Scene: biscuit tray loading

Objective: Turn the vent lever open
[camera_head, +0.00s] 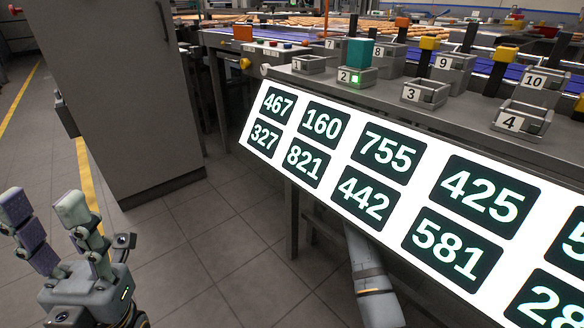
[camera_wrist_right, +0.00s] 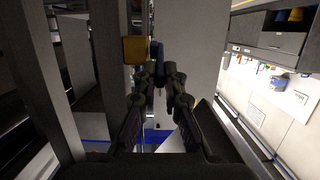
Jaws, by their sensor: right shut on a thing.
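In the right wrist view, my right gripper (camera_wrist_right: 159,85) has its dark fingers close together on a narrow dark blue piece (camera_wrist_right: 157,52). Whether this piece is the vent lever's handle I cannot tell. A yellow-orange block (camera_wrist_right: 136,50) is just left of it. In the head view the right gripper is hidden; part of my right arm shows below the bright panel. My left gripper (camera_head: 42,212) is at the lower left, fingers spread, empty, above the floor. No lever marked as a vent shows in the head view.
A white panel (camera_head: 340,137) with dark number plates slopes across the right. Numbered grey holders with coloured blocks stand on the bench behind it; a teal block (camera_head: 359,53) is at number 2. A tall grey cabinet (camera_head: 125,90) stands at the left. The floor (camera_head: 190,250) between is clear.

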